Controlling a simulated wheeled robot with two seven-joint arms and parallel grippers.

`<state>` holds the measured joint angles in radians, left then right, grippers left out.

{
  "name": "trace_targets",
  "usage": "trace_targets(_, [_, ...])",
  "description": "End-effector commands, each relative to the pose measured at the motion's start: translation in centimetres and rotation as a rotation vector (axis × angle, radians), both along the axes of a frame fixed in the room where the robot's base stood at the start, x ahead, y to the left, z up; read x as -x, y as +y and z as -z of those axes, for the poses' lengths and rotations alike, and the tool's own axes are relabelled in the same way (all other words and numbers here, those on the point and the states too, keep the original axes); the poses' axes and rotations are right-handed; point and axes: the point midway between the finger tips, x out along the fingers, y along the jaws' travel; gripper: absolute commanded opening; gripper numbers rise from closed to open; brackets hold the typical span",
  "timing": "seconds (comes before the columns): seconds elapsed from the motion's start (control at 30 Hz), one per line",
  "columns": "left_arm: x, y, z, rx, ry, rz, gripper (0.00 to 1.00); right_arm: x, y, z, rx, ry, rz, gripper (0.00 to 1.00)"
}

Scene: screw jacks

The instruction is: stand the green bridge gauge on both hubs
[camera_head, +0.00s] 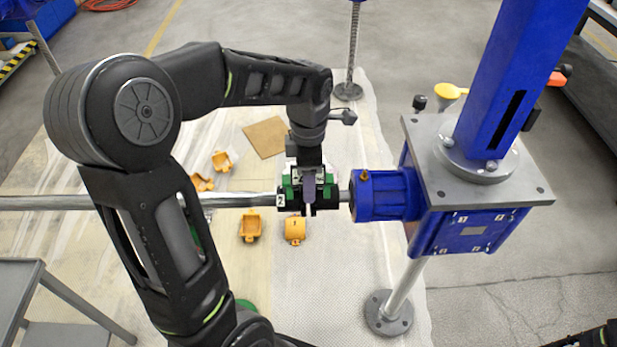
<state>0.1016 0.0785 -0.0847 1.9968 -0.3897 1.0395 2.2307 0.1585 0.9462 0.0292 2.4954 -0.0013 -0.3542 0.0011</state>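The green bridge gauge (289,187) shows as green pieces on both sides of my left gripper (309,183), at the black hubs on the shaft line. My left gripper points down from above and appears shut on the gauge, with a purple part showing between the green pieces. The fingers hide the gauge's middle, and I cannot tell whether its feet touch the hubs.
A steel shaft (240,200) runs left from the hubs. A blue screw jack (470,225) with a grey top plate stands right. Several orange-yellow covers (250,225) and a brown sheet (266,137) lie on the floor below. A grey cart (22,275) stands at lower left.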

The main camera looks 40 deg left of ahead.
Motion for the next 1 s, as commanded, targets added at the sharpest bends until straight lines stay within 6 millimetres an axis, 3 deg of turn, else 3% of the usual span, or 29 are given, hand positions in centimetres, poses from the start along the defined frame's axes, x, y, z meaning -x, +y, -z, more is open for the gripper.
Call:
trace_targets(0.3, [-0.03, -0.01, 0.71, -0.001, -0.001, 0.0, 0.0, 0.0, 0.0, 0.6, 0.0, 0.0, 0.0, 0.36])
trace_targets(0.33, [-0.03, -0.01, 0.69, -0.001, -0.001, 0.001, 0.59, 0.01, 0.0, 0.58, 0.0, 0.0, 0.0, 0.36])
trace_targets(0.4, [-0.03, -0.01, 0.62, -0.001, -0.001, 0.0, 0.65, 0.01, 0.0, 0.52, 0.0, 0.0, 0.0, 0.36])
trace_targets(0.63, [0.0, -0.01, 0.64, 0.0, 0.0, 0.0, 0.84, 0.01, 0.0, 0.52, 0.0, 0.0, 0.0, 0.36])
trace_targets(1.0, [-0.03, 0.01, 0.14, 0.0, 0.0, 0.0, 0.84, -0.01, -0.01, 0.57, 0.0, -0.001, 0.0, 0.36])
